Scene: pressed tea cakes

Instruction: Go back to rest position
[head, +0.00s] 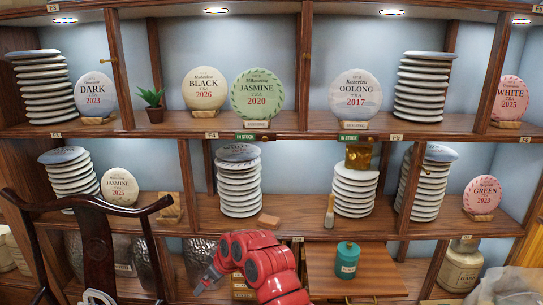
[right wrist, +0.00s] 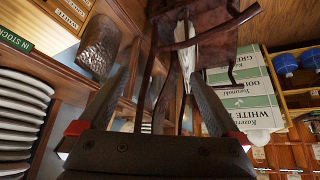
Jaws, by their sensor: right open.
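My red right arm rises from the bottom middle of the head view and bends over to the left. My right gripper (head: 203,285) shows there only as a small dark tip, low in front of the cabinet. In the right wrist view the two dark fingers of the right gripper (right wrist: 163,85) stand wide apart with nothing held between them. The dark wooden chair (right wrist: 205,50) shows beyond the fingers. My left gripper is not in view.
The shelf cabinet (head: 300,135) holds stacks of wrapped tea cakes and labelled round cakes. The dark chair (head: 97,245) stands at the left. A teal canister (head: 346,262) stands on a wooden surface (head: 385,283) right of my arm. White tea boxes (right wrist: 245,95) show in the wrist view.

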